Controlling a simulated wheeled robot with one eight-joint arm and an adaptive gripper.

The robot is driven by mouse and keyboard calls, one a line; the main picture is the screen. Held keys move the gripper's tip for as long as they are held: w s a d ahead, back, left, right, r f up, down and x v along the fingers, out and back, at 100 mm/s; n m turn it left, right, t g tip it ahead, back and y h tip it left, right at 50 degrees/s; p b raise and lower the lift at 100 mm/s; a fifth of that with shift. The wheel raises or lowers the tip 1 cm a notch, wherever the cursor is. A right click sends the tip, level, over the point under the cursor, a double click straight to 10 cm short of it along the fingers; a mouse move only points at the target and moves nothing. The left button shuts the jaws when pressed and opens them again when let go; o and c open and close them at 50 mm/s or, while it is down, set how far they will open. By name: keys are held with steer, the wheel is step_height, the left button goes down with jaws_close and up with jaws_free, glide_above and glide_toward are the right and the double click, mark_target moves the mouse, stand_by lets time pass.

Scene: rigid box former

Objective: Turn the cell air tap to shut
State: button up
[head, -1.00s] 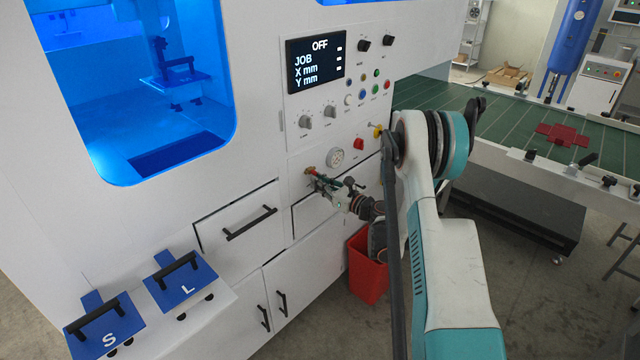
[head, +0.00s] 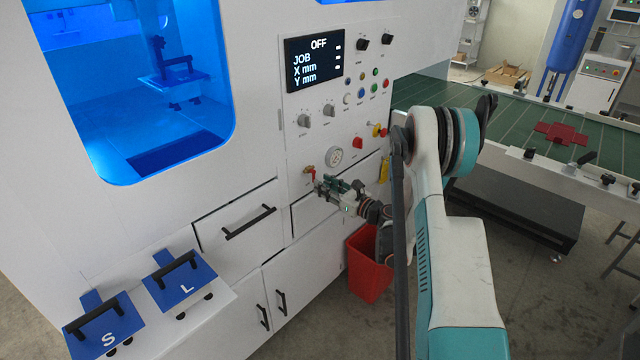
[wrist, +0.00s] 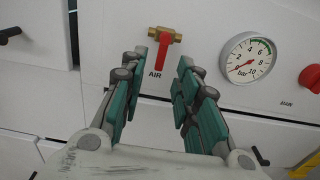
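The air tap (wrist: 175,36) is a brass valve with a red lever (wrist: 163,52), above the label AIR in the wrist view. The lever hangs down, crosswise to the level brass body. In the head view the tap (head: 309,171) sits on the white machine front, left of the gauge. My gripper (wrist: 160,72) is open, with its green-padded fingers apart on either side of the lever's line, nothing between them. In the head view my gripper (head: 320,184) is just below and right of the tap, apart from it.
A pressure gauge (wrist: 248,58) is right of the tap, its needle seemingly near the low end. A red knob (wrist: 312,78) is further right. Drawers with handles (head: 250,222) lie lower left; a red bin (head: 368,265) stands below my arm. The display (head: 315,60) reads OFF.

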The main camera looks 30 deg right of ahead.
steer(key=shift+v, duration=2.2)
steer(key=shift+o, duration=0.5)
